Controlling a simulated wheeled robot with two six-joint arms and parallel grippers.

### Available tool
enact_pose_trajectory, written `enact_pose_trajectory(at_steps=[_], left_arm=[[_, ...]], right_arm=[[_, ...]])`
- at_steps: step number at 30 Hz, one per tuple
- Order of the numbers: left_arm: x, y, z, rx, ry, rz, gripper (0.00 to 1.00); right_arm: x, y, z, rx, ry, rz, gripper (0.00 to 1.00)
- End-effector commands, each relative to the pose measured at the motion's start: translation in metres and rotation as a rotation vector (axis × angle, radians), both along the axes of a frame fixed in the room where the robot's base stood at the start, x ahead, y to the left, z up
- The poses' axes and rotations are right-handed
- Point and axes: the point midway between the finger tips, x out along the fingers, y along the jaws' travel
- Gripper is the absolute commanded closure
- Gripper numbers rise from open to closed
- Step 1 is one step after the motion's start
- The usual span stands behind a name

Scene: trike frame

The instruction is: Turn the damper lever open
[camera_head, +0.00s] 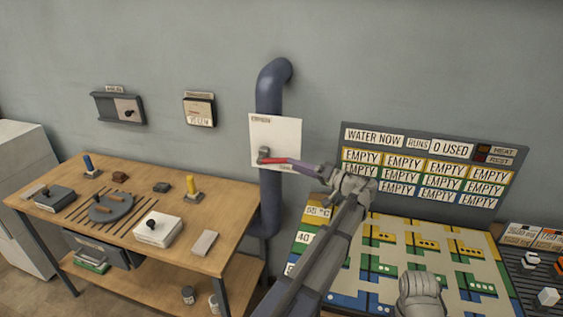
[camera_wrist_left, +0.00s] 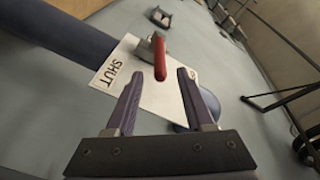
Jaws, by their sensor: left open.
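The damper lever has a red handle (camera_head: 273,160) on a grey pivot, mounted on a white plate (camera_head: 288,135) in front of a blue pipe. In the head view the handle points right, roughly level. My left gripper (camera_head: 296,164) is open at the handle's free end. In the left wrist view the red handle (camera_wrist_left: 160,62) lies between the spread fingertips of the left gripper (camera_wrist_left: 158,78), with gaps at both sides. The plate's word SHUT (camera_wrist_left: 112,72) shows there; a small label, seemingly OPEN, sits at the plate's top in the head view.
A wooden workbench (camera_head: 215,213) with several small parts stands left of the pipe (camera_head: 269,95). A board with yellow, green and blue pieces (camera_head: 430,254) lies at the right below a sign panel (camera_head: 420,210). Wall boxes hang left of the pipe.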

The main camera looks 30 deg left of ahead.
Motion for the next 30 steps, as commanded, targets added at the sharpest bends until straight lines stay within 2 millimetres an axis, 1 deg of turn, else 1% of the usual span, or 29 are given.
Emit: enact_pose_trajectory(at_steps=[1, 6, 12, 17, 24, 30], left_arm=[[0.000, 0.010, 0.000, -0.001, 0.000, 0.003, 0.47], [0.001, 0.036, 0.000, -0.001, 0.001, 0.003, 0.47], [0.003, 0.057, 0.000, -0.001, 0.001, 0.002, 0.47], [0.003, 0.062, 0.000, -0.002, 0.001, 0.000, 0.47], [0.003, 0.063, 0.000, -0.002, 0.001, 0.000, 0.47], [0.003, 0.062, 0.000, -0.002, 0.001, 0.000, 0.69]], right_arm=[[0.000, 0.000, 0.000, 0.000, 0.000, 0.000, 0.50], [0.000, 0.000, 0.000, 0.000, 0.000, 0.000, 0.50], [0.000, 0.000, 0.000, 0.000, 0.000, 0.000, 0.50], [0.000, 0.000, 0.000, 0.000, 0.000, 0.000, 0.50], [0.000, 0.000, 0.000, 0.000, 0.000, 0.000, 0.50], [0.000, 0.000, 0.000, 0.000, 0.000, 0.000, 0.50]])
